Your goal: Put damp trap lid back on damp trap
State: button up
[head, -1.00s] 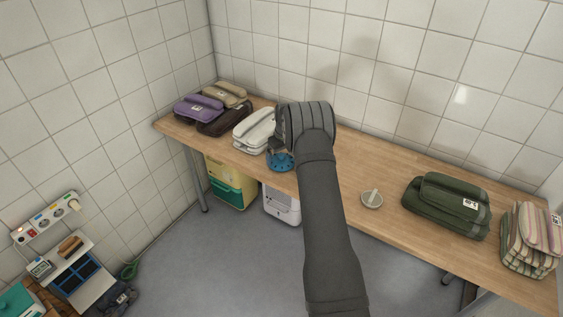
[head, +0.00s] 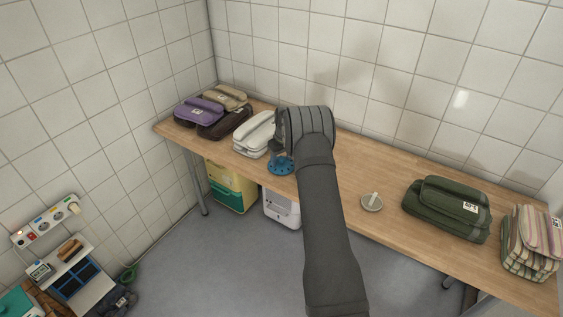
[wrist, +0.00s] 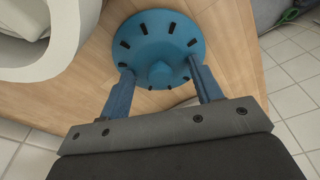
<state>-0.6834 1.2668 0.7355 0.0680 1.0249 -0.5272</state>
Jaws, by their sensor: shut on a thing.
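The blue round lid (wrist: 158,38), slotted and domed with a central knob (wrist: 160,73), is in the wrist view. In the head view it shows as a blue disc (head: 280,166) near the table's front edge, partly behind my wrist. My gripper (wrist: 160,70) has one finger on each side of the knob and is shut on the lid. I cannot tell whether the lid touches what is beneath it. No damp trap body can be made out under the lid.
The wooden table (head: 335,175) also bears a white folded item (head: 255,132) close left of the lid, purple (head: 198,109) and green (head: 447,206) bundles, striped cloths (head: 530,240), and a small pale dish (head: 372,203). Table between lid and dish looks clear.

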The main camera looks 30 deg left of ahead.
aim_at(283, 158)
jog(key=shift+s+d+r, duration=0.15)
jog(key=shift+d+r, duration=0.05)
jog(key=shift+r, duration=0.45)
grip_shut()
jog(key=r, duration=0.8)
jog(key=shift+w+d, duration=0.2)
jog(key=shift+d, duration=0.05)
jog(key=d+r, duration=0.6)
jog(key=d, duration=0.6)
jog(key=shift+w+f, duration=0.25)
jog(key=shift+f, duration=1.25)
jog(key=shift+w+f, duration=0.2)
jog(key=shift+f, duration=1.25)
